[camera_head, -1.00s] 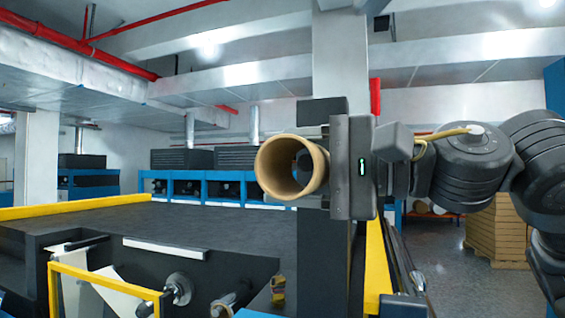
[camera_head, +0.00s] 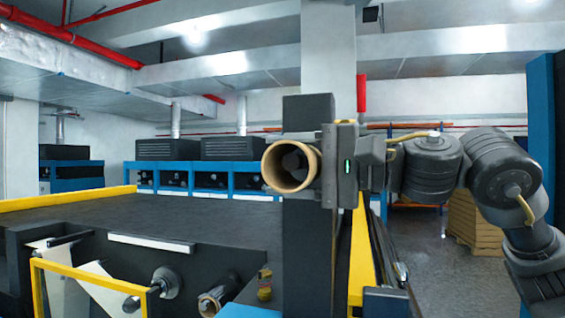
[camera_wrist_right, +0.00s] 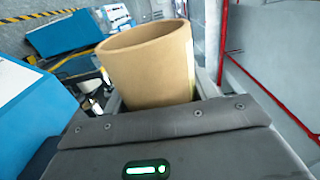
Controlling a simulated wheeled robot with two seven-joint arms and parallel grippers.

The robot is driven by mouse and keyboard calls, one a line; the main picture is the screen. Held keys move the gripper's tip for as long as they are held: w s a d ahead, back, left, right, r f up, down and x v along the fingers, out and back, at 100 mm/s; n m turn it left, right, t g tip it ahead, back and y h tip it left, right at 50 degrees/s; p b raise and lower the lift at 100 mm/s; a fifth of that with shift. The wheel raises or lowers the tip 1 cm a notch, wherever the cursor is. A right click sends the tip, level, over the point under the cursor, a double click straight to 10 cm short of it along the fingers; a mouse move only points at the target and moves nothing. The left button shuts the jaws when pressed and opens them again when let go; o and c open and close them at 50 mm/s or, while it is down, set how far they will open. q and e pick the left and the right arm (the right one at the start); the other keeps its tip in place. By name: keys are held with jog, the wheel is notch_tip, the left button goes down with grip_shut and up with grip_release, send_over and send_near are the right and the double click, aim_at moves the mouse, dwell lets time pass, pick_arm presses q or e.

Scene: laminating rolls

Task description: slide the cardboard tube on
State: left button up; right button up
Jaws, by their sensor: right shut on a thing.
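The tan cardboard tube (camera_head: 272,168) is in the middle of the head view, with its open end facing me. My right gripper (camera_head: 322,165) is shut on it from the right and holds it in the air, above and apart from the machine. The tube also shows in the right wrist view (camera_wrist_right: 150,65), sticking out beyond the gripper's dark housing. Low on the machine front are a round-ended shaft (camera_head: 165,283) and a second roller end (camera_head: 215,302). Both are clear of the tube. My left gripper is not in view.
A yellow frame (camera_head: 95,278) stands at the lower left before the machine. The wide dark machine top (camera_head: 200,220) has a yellow rail. A dark post (camera_head: 308,250) rises below and behind the tube. Stacked tan boxes (camera_head: 462,215) stand at the right, with open floor before them.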

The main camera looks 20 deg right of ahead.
aim_at(297, 182)
jog(key=shift+w+d+p, duration=0.25)
jog(key=shift+w+d, duration=0.25)
jog(key=shift+w, duration=0.25)
jog(key=shift+w+d+p, duration=0.2)
jog(key=shift+w+d, duration=0.25)
jog(key=shift+w, duration=0.25)
jog(key=shift+w+d+p, duration=0.25)
jog(key=shift+w+d, duration=0.25)
jog(key=shift+w, duration=0.25)
jog(key=o, duration=1.1)
jog(key=shift+c, duration=0.2)
jog(key=shift+d+f, duration=0.1)
jog(key=shift+d, duration=0.1)
jog(key=b+v, duration=0.4)
jog(key=v, duration=0.6)
jog(key=shift+s+d, duration=0.15)
jog(key=shift+s, duration=0.1)
